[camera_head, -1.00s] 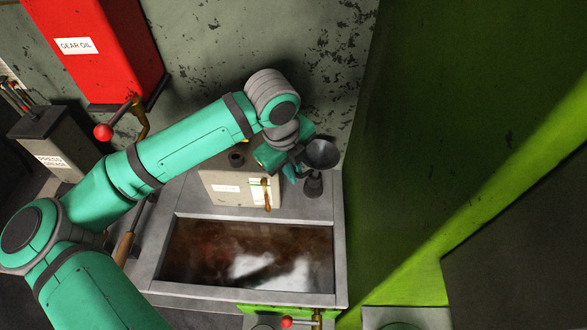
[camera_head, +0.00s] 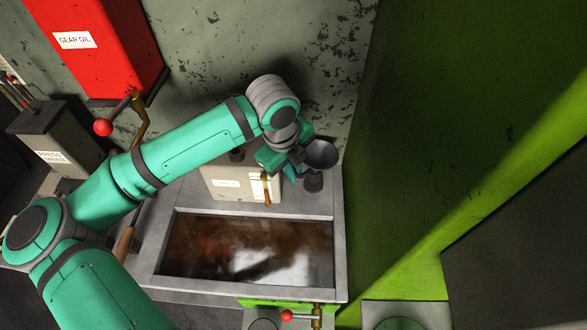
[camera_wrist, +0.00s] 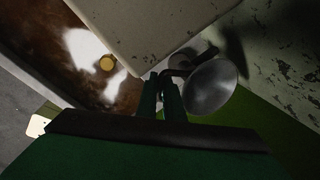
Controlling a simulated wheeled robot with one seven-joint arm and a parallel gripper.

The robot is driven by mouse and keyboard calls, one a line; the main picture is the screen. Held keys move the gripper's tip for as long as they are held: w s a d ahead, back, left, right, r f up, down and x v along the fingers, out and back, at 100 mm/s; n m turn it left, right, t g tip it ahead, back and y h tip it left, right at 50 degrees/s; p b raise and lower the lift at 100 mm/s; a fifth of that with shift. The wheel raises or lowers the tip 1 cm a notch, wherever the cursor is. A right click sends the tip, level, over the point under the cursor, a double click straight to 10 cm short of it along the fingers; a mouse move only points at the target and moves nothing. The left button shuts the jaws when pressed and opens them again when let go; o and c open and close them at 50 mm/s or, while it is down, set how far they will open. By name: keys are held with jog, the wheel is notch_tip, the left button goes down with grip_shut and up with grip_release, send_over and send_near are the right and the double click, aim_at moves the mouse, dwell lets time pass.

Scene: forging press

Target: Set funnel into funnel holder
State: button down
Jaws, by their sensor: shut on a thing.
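The funnel (camera_head: 321,154) is a dark grey metal cone with a wide mouth, at the end of my arm. It also shows in the wrist view (camera_wrist: 210,88), with a bent dark handle running to my fingers. My gripper (camera_head: 295,168) is shut on that handle; its fingers show in the wrist view (camera_wrist: 166,84).
A beige canister (camera_head: 225,184) with a label stands left of my gripper. In front is a metal basin (camera_head: 162,245) of brown liquid. A green machine wall (camera_head: 420,150) rises close on the right, and the scuffed grey wall (camera_head: 325,70) is behind.

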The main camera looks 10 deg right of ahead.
jog(key=shift+f, duration=0.2)
jog(key=c, duration=1.8)
grip_release()
jog(key=r, duration=0.3)
jog(key=a+r, duration=0.1)
jog(key=r, duration=0.3)
jog(key=s+r, duration=0.1)
jog(key=r, duration=0.2)
jog(key=shift+a+r, duration=0.3)
jog(key=shift+a, duration=0.1)
jog(key=shift+s, duration=0.15)
